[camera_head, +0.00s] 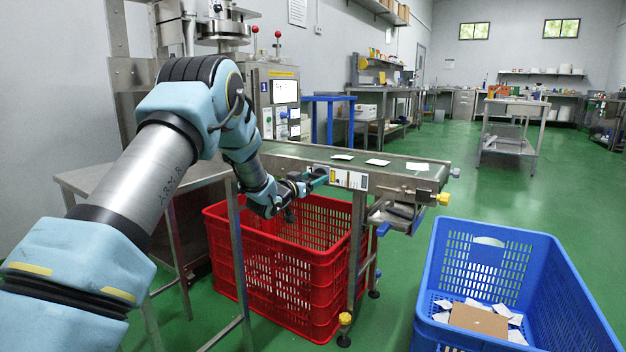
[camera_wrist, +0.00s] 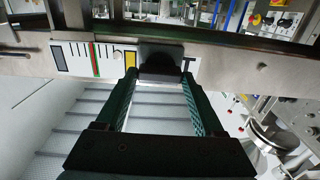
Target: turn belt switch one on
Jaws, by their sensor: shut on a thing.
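The belt switch, a black knob (camera_wrist: 161,62), is on the steel side rail of the conveyor in the wrist view. A white label (camera_wrist: 92,59) with marks, a red-green stripe and a yellow square is beside it. My gripper (camera_wrist: 160,78) has its green-lined fingers on either side of the knob and is shut on it. In the head view my gripper (camera_head: 316,178) reaches the near side of the conveyor (camera_head: 400,180), by the white label panel (camera_head: 349,179). The knob is hidden there by the gripper. Its exact turn angle cannot be told.
A red crate (camera_head: 290,285) stands under the conveyor, below my arm. A blue crate (camera_head: 560,262) with packets and a cardboard piece is at the right. White packets (camera_head: 378,162) lie on the belt. A machine with a screen (camera_head: 284,92) stands behind.

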